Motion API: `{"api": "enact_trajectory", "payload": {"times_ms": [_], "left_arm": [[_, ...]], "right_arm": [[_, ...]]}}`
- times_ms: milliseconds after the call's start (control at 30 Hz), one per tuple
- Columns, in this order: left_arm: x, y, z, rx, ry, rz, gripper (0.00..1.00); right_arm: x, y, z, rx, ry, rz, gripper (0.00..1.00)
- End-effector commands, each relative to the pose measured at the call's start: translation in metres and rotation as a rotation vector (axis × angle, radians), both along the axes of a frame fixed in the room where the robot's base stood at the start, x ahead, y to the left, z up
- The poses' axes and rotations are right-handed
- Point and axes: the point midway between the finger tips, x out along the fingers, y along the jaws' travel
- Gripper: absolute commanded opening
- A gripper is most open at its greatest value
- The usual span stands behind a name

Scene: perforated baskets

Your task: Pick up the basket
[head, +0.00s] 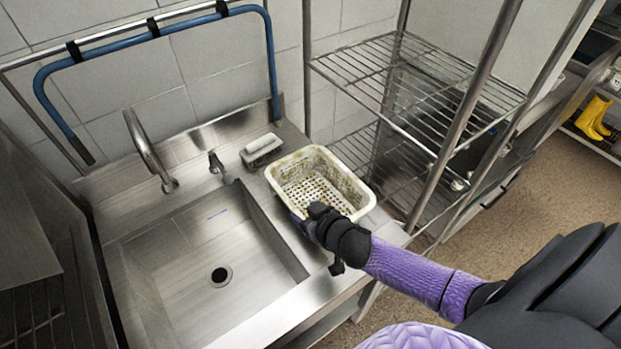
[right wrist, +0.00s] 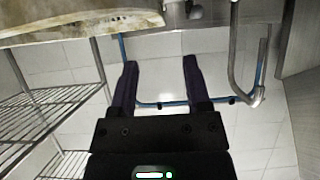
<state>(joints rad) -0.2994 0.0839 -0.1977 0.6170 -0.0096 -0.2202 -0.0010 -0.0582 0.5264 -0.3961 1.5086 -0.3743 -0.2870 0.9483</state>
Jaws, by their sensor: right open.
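The basket (head: 352,186) is a dirty white, perforated tub. It stands upright on the steel drainboard to the right of the sink bowl in the head view. My right gripper (head: 312,218) is at the basket's near side, close to its front rim; I cannot tell whether it touches. In the right wrist view, the gripper (right wrist: 160,68) is open with nothing between its fingers. The basket's stained rim (right wrist: 80,27) shows at that view's upper left, beside the fingers. My left gripper is not in view.
The sink (head: 165,270) with its curved faucet (head: 147,150) lies to the left. A small soap-dish-like item (head: 262,150) sits behind the basket. A wire shelf rack (head: 420,80) stands to the right, close to the basket. A blue hose (head: 270,60) hangs on the wall rail.

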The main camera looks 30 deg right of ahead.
Motion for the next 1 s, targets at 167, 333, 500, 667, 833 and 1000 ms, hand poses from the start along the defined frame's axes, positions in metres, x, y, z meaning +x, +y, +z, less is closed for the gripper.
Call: {"api": "enact_trajectory", "payload": {"times_ms": [167, 333, 500, 667, 833, 1000], "left_arm": [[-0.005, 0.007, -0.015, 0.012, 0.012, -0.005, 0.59], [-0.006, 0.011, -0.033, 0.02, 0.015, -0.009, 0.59], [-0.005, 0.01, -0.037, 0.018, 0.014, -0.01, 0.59], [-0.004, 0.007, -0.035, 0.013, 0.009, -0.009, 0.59], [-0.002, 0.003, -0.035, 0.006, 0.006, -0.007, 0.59], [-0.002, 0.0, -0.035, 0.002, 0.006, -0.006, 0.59]], "right_arm": [[0.025, 0.001, -0.019, 0.0, 0.0, -0.001, 0.62], [0.053, 0.001, -0.042, -0.001, 0.001, 0.0, 0.62], [0.066, 0.002, -0.046, -0.001, 0.002, -0.001, 0.62], [0.066, 0.002, -0.044, -0.001, 0.002, -0.001, 0.62], [0.066, 0.002, -0.044, -0.001, 0.002, -0.001, 0.26], [0.065, 0.002, -0.044, -0.001, 0.003, -0.001, 0.0]]}}
